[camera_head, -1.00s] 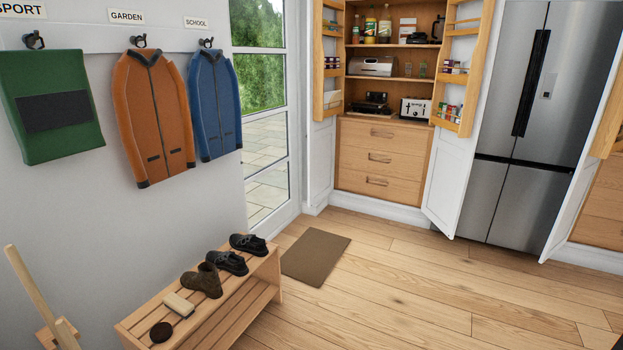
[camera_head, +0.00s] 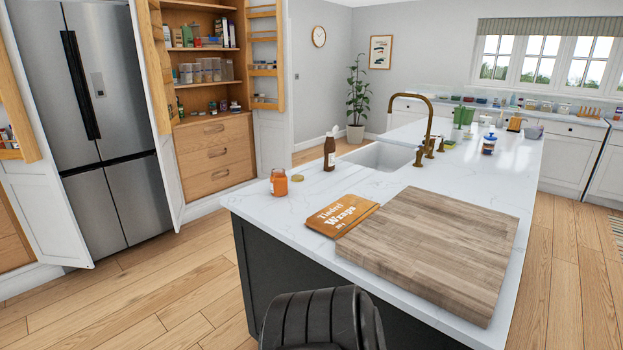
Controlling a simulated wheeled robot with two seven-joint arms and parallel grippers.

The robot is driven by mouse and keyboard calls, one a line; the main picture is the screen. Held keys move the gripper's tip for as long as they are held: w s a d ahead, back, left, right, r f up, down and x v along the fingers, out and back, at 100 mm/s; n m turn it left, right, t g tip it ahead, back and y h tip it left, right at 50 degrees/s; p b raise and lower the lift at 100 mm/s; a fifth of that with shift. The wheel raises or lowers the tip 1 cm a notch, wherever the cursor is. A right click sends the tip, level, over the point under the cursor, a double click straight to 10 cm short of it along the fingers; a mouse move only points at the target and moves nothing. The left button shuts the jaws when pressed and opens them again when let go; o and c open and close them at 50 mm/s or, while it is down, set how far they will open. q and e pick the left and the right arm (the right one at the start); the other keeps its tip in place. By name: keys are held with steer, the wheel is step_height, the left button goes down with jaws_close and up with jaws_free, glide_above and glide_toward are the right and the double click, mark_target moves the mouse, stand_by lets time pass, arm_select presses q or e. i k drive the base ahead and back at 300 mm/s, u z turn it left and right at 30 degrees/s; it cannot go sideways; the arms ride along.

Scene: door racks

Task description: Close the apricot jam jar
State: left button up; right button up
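An open glass jar of orange jam (camera_head: 279,183) stands upright on the white island counter (camera_head: 262,208), near its left end. I see no lid on its mouth, and its label is too small to read. A small yellowish round lid (camera_head: 297,178) lies flat on the counter just right of the jar, apart from it. Neither of my grippers shows. A dark ribbed shape at the bottom edge has no visible fingertips.
A brown bottle (camera_head: 330,153) stands behind the lid. A sink (camera_head: 380,157) with a brass tap (camera_head: 428,125) is behind. Wooden floor is free left of the island.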

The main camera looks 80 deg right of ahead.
mark_target(278, 178)
steer(key=z, duration=1.4)
steer(key=i, duration=2.25)
steer(key=z, duration=2.85)
